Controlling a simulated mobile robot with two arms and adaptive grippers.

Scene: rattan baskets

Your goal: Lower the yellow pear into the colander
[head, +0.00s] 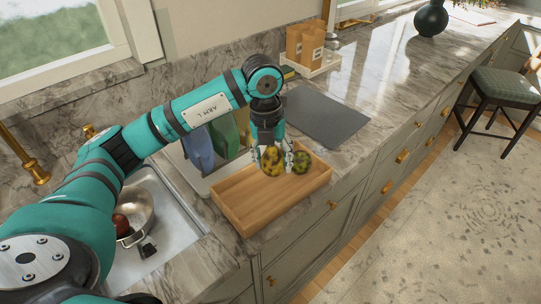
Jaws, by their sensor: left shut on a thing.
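The yellow pear (272,161), with dark speckles, is between the fingers of my left gripper (273,160). The gripper is shut on it and points down over the wooden tray (245,205). I cannot tell whether the pear touches the tray floor. The metal colander (141,207) sits in the sink at the left, partly hidden by my left arm. A dark red round fruit (121,224) lies in it. My right gripper is not in view.
A green speckled fruit (302,162) is in the tray, close right of my left gripper. Blue, green and yellow items (222,138) stand behind the tray. A grey mat (327,116) lies on the marble counter. A brass faucet (30,165) rises at the far left.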

